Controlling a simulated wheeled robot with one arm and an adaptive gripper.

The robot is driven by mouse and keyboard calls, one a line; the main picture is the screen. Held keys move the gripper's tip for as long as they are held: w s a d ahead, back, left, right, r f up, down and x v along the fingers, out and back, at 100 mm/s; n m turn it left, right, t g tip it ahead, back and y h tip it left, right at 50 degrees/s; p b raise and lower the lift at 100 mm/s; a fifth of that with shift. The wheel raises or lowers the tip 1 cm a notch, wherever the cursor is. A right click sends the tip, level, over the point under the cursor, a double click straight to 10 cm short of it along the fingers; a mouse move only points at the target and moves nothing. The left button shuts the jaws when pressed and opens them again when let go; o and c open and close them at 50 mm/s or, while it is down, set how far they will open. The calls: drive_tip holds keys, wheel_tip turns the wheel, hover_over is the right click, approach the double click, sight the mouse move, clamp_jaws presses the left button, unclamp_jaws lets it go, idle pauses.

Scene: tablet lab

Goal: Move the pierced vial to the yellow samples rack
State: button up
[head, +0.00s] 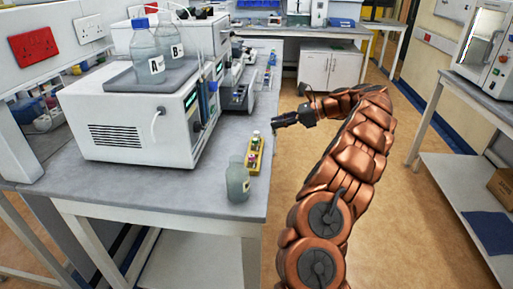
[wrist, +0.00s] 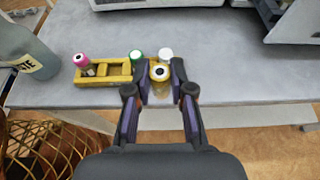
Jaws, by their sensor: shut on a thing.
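My gripper (wrist: 160,78) is shut on a vial with a yellow cap and dark centre (wrist: 160,73); I take this as the pierced vial. The fingers are on its left and right sides. In the head view my gripper (head: 284,121) is at the bench's right edge, and the vial is too small to make out. The yellow rack (wrist: 105,69) lies on the bench just left of the held vial. It holds a pink-capped vial (wrist: 82,61) at its left. A green-capped vial (wrist: 137,56) and a white-capped vial (wrist: 166,54) are behind the fingers, their bases hidden.
A bottle (head: 238,181) stands by the yellow rack (head: 254,158) near the bench's front corner. A white instrument (head: 135,120) with bottles A and B on top fills the bench to the left. A wire basket (wrist: 40,150) shows below the bench edge. Bare bench lies right of the vial.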

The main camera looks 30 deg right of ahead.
drive_tip(key=shift+s+a+f+p, duration=0.15)
drive_tip(key=shift+s+a, duration=0.2)
drive_tip(key=shift+a, duration=1.35)
drive_tip(key=shift+s+a+f+p, duration=0.1)
drive_tip(key=shift+s+a+f, duration=0.2)
drive_tip(key=shift+a, duration=1.45)
drive_tip(key=shift+s+a+f+p, duration=0.1)
drive_tip(key=shift+s+a, duration=0.3)
drive_tip(key=shift+a, duration=1.3)
drive_tip(key=shift+f, duration=1.75)
drive_tip(key=shift+f+p, duration=0.1)
drive_tip(key=shift+p, duration=0.2)
drive_tip(key=o, duration=0.6)
drive_tip(key=shift+c, duration=0.2)
drive_tip(key=b+v, duration=0.1)
drive_tip(key=v, duration=1.1)
